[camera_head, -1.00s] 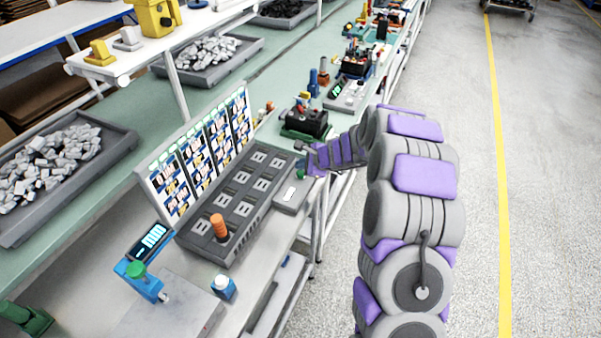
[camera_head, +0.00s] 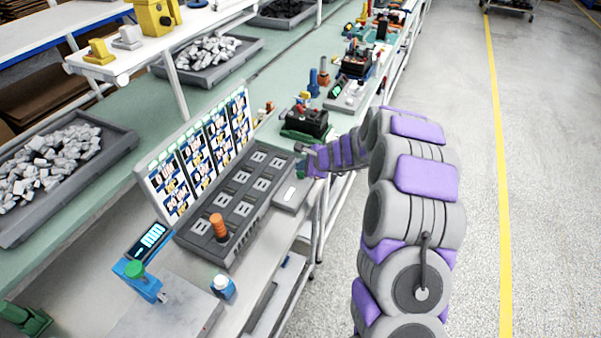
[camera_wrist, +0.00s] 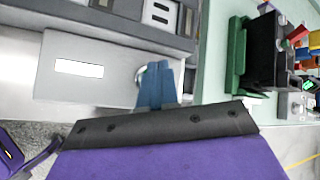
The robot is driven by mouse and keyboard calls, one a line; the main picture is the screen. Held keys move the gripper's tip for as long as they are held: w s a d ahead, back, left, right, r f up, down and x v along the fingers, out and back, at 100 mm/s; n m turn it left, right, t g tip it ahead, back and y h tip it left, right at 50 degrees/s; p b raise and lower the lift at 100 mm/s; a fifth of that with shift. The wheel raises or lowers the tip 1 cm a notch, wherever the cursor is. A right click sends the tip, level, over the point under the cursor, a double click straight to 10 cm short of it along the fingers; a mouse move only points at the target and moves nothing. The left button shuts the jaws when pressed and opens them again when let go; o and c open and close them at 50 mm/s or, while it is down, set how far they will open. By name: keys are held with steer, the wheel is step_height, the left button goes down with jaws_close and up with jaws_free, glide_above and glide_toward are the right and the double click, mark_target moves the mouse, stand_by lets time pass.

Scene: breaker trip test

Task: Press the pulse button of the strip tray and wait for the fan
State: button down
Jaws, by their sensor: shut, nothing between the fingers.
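The strip tray (camera_head: 250,210) is a grey tray with rows of slotted units, standing on the bench before an upright panel of printed cards. A grey box with a white label (camera_head: 291,193) adjoins its right end; it also shows in the wrist view (camera_wrist: 105,85). A round button (camera_wrist: 140,74) on that box is mostly hidden behind my blue fingers. My gripper (camera_head: 308,165) is at the far end of the box; in the wrist view its fingertips (camera_wrist: 156,72) are shut, empty, and overlap the button. I cannot tell whether they touch it. I cannot pick out the fan.
An orange-handled piece (camera_head: 219,227) stands in the tray's near end. A black unit on a green base (camera_head: 306,122) stands beyond my gripper.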

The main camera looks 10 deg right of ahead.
mark_target(302, 174)
steer(key=shift+f+b, duration=0.4)
steer(key=shift+f, duration=0.15)
stand_by(0.4)
steer(key=shift+r, duration=0.1)
steer(key=shift+r+p, duration=0.85)
steer(key=shift+p, duration=0.05)
step_height(302, 174, up, 5)
steer(key=p, duration=0.4)
steer(key=shift+p, duration=0.3)
stand_by(0.6)
